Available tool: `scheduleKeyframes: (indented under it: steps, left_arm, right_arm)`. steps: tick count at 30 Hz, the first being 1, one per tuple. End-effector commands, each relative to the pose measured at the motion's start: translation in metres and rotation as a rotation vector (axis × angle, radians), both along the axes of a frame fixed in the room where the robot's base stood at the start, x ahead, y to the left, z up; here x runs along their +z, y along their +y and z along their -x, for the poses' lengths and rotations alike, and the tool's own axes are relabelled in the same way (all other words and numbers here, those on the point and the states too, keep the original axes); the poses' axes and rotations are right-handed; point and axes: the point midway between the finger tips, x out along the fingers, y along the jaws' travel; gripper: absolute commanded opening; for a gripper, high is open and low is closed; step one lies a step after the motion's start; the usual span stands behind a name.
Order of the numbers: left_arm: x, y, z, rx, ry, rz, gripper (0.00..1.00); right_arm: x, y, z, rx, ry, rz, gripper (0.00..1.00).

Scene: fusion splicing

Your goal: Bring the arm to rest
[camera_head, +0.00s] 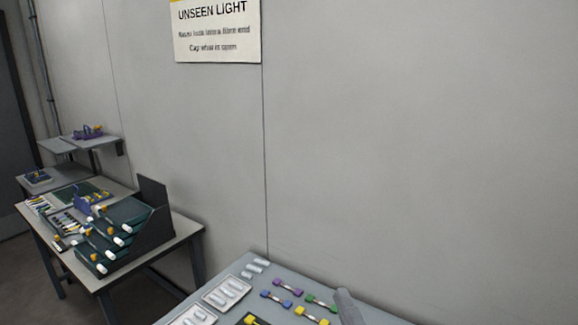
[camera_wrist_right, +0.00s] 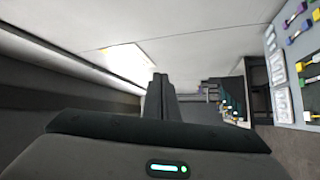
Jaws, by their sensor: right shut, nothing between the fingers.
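My right gripper (camera_head: 347,306) shows only in part at the bottom of the head view, as a grey shape in front of the near table (camera_head: 372,308). In the right wrist view its two dark fingers (camera_wrist_right: 160,92) are together with nothing between them. It looks clear of the small parts on the table. My left gripper is in neither view.
The near table holds colored connector pieces (camera_head: 288,286) and white trays (camera_head: 227,292). A second table (camera_head: 186,231) at the left carries a dark tiered rack (camera_head: 152,222). A sign (camera_head: 217,33) hangs on the bare grey wall (camera_head: 420,140).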

Motion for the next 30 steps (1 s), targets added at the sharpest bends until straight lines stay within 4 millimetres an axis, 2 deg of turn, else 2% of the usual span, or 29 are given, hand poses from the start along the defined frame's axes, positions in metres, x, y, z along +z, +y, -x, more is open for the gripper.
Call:
scheduleKeyframes:
  steps: [1, 4, 8, 12, 15, 18, 21, 30]
  left_arm:
    - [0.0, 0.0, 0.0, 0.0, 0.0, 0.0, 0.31]
    - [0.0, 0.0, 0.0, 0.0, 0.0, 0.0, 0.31]
    - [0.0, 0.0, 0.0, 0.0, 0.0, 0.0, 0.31]
    - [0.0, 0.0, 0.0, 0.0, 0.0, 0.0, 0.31]
    - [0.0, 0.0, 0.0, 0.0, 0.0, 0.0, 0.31]
    - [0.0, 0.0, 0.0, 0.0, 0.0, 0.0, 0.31]
    - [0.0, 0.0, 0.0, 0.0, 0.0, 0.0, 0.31]
    - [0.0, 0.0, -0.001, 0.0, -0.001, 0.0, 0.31]
  right_arm:
    - [-0.028, -0.016, 0.001, -0.041, 0.117, -0.07, 0.0]
    - [-0.084, -0.045, 0.009, -0.123, 0.345, -0.211, 0.0]
    - [-0.155, -0.075, 0.038, -0.237, 0.618, -0.376, 0.0]
    - [-0.224, -0.098, 0.088, -0.369, 0.894, -0.535, 0.0]
    - [-0.262, -0.108, 0.128, -0.459, 1.061, -0.626, 0.0]
    - [-0.288, -0.114, 0.163, -0.534, 1.189, -0.692, 0.0]
    - [-0.306, -0.117, 0.193, -0.595, 1.289, -0.742, 0.0]
    - [-0.337, -0.121, 0.271, -0.753, 1.518, -0.846, 0.0]
